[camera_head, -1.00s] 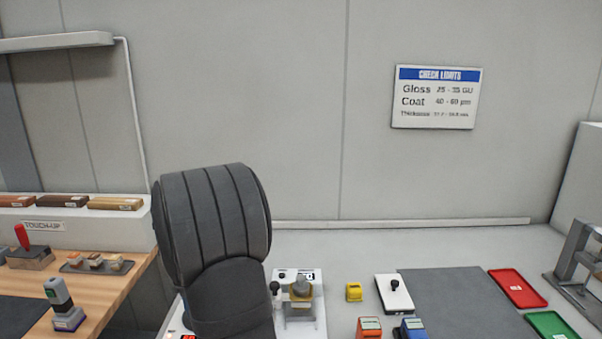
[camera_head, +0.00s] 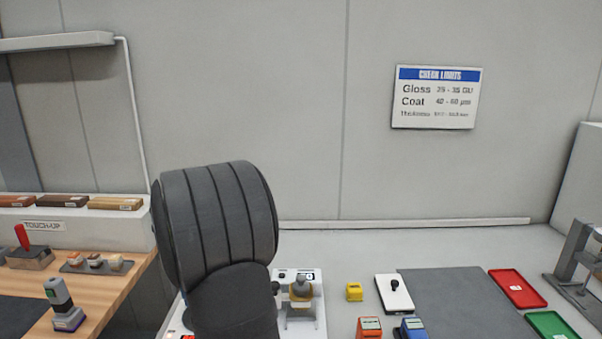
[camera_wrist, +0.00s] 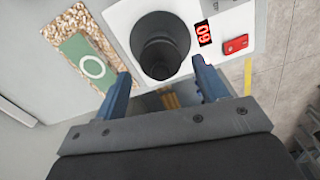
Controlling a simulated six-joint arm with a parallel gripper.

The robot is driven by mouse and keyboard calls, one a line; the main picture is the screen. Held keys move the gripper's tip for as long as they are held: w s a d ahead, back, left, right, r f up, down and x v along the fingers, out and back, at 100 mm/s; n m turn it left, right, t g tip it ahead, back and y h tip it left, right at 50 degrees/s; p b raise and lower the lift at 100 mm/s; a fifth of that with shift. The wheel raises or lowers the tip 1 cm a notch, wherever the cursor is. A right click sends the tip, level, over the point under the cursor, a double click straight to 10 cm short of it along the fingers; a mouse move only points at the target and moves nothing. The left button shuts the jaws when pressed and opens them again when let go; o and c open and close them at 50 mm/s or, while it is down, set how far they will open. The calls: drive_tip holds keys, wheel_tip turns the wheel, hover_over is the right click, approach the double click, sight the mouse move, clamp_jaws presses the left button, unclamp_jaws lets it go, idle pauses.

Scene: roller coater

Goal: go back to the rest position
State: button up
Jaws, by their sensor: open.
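My gripper (camera_wrist: 162,92) shows in the wrist view with its two blue-grey fingers apart and nothing between them. Below it in that view is a white device (camera_wrist: 120,20) with a dark round cup or well (camera_wrist: 160,45), a red number display (camera_wrist: 204,33) and a red part (camera_wrist: 236,44). I cannot tell the height of the fingers above it. In the head view my dark arm stands at the centre left, and my gripper is hidden there.
A wooden bench (camera_head: 105,285) with tools lies at left.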

wheel_tip(320, 180, down, 6)
drive_tip(key=shift+r, duration=0.2)
wheel_tip(320, 180, up, 4)
drive_tip(key=shift+r, duration=0.25)
drive_tip(key=d+r, duration=0.7)
drive_tip(key=d, duration=0.5)
drive_tip(key=w+f, duration=0.3)
drive_tip(key=w, duration=0.9)
drive_tip(key=a+f, duration=0.2)
drive_tip(key=a, duration=0.1)
drive_tip(key=w+a+f, duration=0.1)
drive_tip(key=a+f, duration=0.1)
drive_tip(key=a, duration=0.2)
drive_tip(key=w+a+f, duration=0.1)
drive_tip(key=a+f, duration=0.1)
drive_tip(key=a, duration=0.1)
drive_tip(key=shift+w+a+f, duration=0.25)
drive_tip(key=shift+a+f, duration=0.05)
drive_tip(key=shift+f, duration=0.1)
drive_tip(key=shift+w+a+f, duration=0.1)
drive_tip(key=shift+a+f, duration=0.2)
drive_tip(key=shift+f, duration=0.2)
